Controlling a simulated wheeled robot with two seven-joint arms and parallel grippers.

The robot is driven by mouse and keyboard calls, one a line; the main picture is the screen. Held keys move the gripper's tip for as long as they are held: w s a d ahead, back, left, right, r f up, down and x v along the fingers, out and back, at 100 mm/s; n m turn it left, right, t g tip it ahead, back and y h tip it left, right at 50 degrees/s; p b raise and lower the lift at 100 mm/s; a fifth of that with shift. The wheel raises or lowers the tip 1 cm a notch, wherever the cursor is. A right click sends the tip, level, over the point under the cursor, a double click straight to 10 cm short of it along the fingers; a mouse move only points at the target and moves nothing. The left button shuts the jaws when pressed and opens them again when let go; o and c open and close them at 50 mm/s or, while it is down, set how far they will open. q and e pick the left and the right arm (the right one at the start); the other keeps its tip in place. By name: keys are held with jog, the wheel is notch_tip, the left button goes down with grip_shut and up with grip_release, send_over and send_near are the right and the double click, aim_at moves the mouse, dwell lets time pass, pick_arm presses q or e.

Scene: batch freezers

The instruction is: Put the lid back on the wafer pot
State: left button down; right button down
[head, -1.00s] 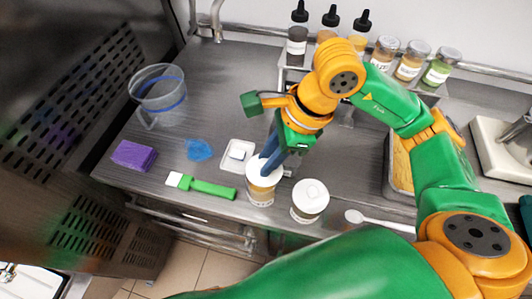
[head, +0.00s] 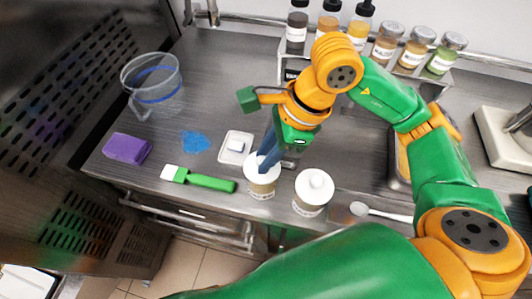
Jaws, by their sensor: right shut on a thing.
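My right gripper (head: 266,163) reaches down over the left one of two labelled pots at the counter's front. Its blue-grey fingers are shut on the white lid (head: 251,167) at the top of that pot (head: 262,187). The fingers hide the lid's knob and part of its top. The lid appears level and at the pot's rim; I cannot tell whether it is fully seated. The label is too small to read. The other pot (head: 309,201), to the right, has a white knobbed lid on it. My left gripper is not in view.
A square white dish (head: 226,157) holds a small white piece. A green-handled brush (head: 210,183), blue cloth (head: 195,141), purple sponge (head: 127,149) and clear jug (head: 152,88) lie left. A white spoon (head: 380,212) lies right. Bottles and jars (head: 385,42) stand behind.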

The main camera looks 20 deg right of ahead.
dwell(0.9)
jog(key=shift+f+b, duration=0.1)
jog(key=shift+b, duration=0.25)
jog(key=shift+f, duration=0.1)
jog(key=shift+b, duration=0.5)
dwell(0.3)
jog(key=shift+c, duration=0.6)
grip_release()
